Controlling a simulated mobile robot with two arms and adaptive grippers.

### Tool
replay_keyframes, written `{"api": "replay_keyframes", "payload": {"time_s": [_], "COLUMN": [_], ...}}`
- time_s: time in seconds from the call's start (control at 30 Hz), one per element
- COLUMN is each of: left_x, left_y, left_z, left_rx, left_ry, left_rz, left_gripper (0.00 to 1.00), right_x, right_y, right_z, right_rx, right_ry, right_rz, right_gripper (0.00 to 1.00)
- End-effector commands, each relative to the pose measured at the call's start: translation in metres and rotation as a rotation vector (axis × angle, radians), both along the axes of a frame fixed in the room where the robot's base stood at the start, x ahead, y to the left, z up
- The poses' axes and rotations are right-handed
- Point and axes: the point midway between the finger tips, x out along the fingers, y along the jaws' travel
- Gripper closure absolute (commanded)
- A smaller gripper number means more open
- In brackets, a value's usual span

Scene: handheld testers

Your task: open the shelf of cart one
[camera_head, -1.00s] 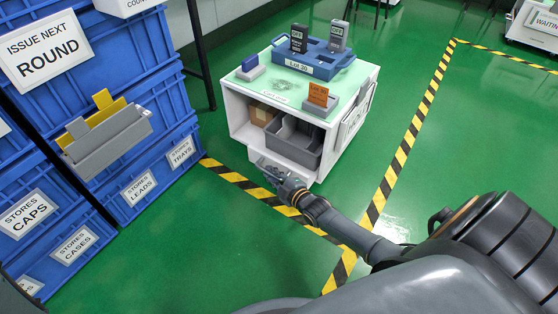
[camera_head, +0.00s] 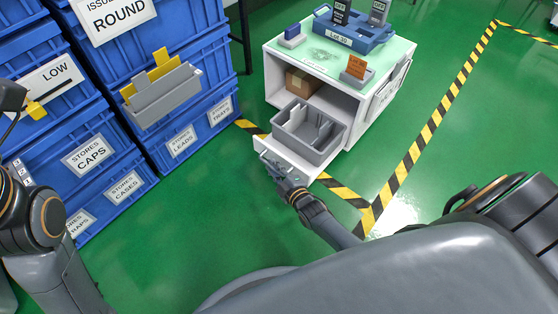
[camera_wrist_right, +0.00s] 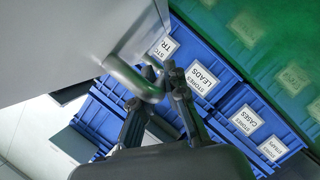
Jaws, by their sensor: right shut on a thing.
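Cart one (camera_head: 276,75) is a white cart with a pale green top. Its lower shelf (camera_head: 292,160) is a white board that sticks out of the front and carries a grey divided bin (camera_head: 308,128). My right gripper (camera_head: 268,160) is at the front edge of the shelf. In the right wrist view, my right gripper (camera_wrist_right: 154,84) is shut on a grey bar handle (camera_wrist_right: 128,76) on the white front. Links of my left arm show at the left edge of the head view; its gripper is not seen.
A cardboard box (camera_head: 302,81) sits inside the cart. A blue tray (camera_head: 352,34) with handheld testers stands on top, near an orange card (camera_head: 357,67). Stacked blue bins (camera_head: 180,95) stand left. Green floor (camera_head: 190,220) in front is clear.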

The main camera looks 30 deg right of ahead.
Motion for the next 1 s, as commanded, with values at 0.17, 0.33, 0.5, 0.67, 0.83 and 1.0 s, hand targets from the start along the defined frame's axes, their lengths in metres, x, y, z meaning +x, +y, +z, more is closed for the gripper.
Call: {"api": "replay_keyframes", "payload": {"time_s": [0.17,0.33,0.5,0.67,0.83,1.0], "left_x": [0.0010,0.0028,0.0038,0.0038,0.0034,0.0014], "left_y": [0.0003,0.0003,0.0002,0.0002,0.0002,0.0005], "left_z": [-0.0005,-0.0029,-0.0044,-0.0043,-0.0037,-0.0016], "left_rx": [-0.002,-0.001,0.000,0.000,0.000,0.001], "left_ry": [0.006,0.016,0.022,0.022,0.019,0.008], "left_rz": [-0.002,-0.002,-0.001,-0.001,-0.001,0.001], "left_gripper": [0.60,0.60,0.60,0.60,0.60,0.60], "right_x": [-0.0035,-0.0042,-0.0043,-0.0043,-0.0041,-0.0039], "right_y": [0.0081,0.0097,0.0098,0.0097,0.0095,0.0093], "right_z": [0.0000,-0.0005,-0.0006,-0.0006,-0.0004,-0.0001], "right_rx": [0.001,0.000,0.000,0.000,0.000,0.000], "right_ry": [0.001,0.001,0.001,0.001,0.001,0.000], "right_rz": [0.000,0.001,0.001,0.001,0.001,0.000], "right_gripper": [1.00,1.00,1.00,0.77,0.64,0.64]}}
